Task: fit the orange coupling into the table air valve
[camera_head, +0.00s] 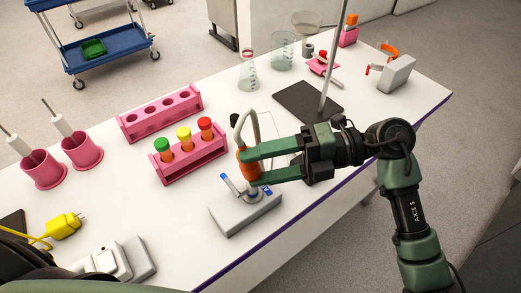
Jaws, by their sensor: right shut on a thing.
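The orange coupling (247,168) is held between the green fingers of my right gripper (251,166), which is shut on it. A pale hose (238,122) loops up from the coupling. The table air valve (240,213) is a grey block with a metal fitting and blue levers on top, near the front edge of the table. The coupling is upright, just above or at the valve's fitting; I cannot tell whether they touch. My left gripper is not in view.
A pink rack (190,167) with three capped tubes stands left of the coupling, and an empty pink rack (160,112) behind it. A dark stand base (295,100) with a rod is behind my right gripper. A yellow plug (62,226) and white sockets (110,262) lie front left.

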